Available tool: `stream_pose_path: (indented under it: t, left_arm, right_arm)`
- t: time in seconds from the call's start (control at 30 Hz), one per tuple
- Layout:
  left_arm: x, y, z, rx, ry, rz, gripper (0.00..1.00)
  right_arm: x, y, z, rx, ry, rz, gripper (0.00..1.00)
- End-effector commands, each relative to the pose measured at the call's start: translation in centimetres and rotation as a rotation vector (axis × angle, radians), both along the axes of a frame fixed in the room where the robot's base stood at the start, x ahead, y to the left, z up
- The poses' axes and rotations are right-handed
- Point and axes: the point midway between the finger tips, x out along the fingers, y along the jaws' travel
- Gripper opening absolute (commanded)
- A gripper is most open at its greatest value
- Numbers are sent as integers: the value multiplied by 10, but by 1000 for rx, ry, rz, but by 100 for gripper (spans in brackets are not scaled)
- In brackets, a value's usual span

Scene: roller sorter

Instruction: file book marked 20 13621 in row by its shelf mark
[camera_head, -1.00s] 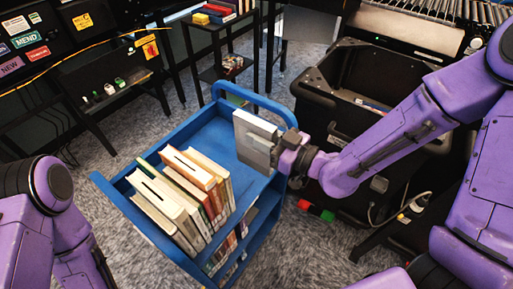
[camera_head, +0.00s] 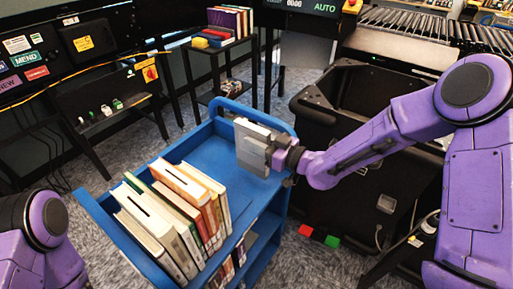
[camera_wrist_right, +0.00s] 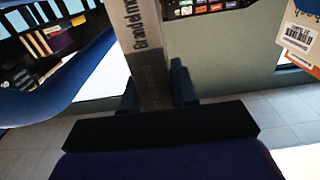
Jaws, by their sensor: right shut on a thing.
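A pale grey and white book (camera_head: 252,149) is clamped in my right gripper (camera_head: 276,156), held upright over the far end of the blue cart (camera_head: 232,250). In the right wrist view its grey spine (camera_wrist_right: 148,65) stands between the fingers, with dark letters starting "Brandelm"; no shelf mark is readable. A row of several upright books (camera_head: 180,215), white, cream, orange-brown and green, stands on the near left part of the cart's top, apart from the held book. Their marks are too small to read. My left arm shows at the lower left, its gripper out of view.
The cart top between the row and the held book is bare. A black bin (camera_head: 345,110) stands right of the cart. A black stand with books (camera_head: 231,20) is behind, and roller conveyors (camera_head: 405,35) are at the back right. Red and green blocks (camera_head: 318,236) lie low beside the cart.

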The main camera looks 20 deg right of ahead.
Motion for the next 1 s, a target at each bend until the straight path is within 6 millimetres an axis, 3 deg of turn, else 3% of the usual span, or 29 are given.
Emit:
stream_pose_path:
  t: [0.17, 0.3, 0.53, 0.57, 0.6, 0.63, 1.0]
  left_arm:
    - [0, 0, 1, 0, 0, 0, 53]
    - [0, 0, 10, 0, 0, 0, 53]
    - [0, 0, 9, 0, 0, 0, 53]
    - [0, 0, 9, 0, 0, 0, 53]
    - [0, 0, 8, 0, 0, 0, 53]
    - [0, 0, 8, 0, 0, 0, 53]
    - [0, 0, 5, 0, 0, 0, 53]
  right_arm:
    - [16, -4, -21, -1, 0, 0, 0]
    - [16, -3, -40, 1, 2, 1, 0]
    - [15, -3, -46, -1, -1, 1, 0]
    - [15, -4, -46, -1, 2, 1, 34]
    - [15, -3, -47, -1, 2, 1, 47]
    - [15, -3, -46, -1, 1, 1, 53]
    - [12, -7, -51, 0, 0, -1, 53]
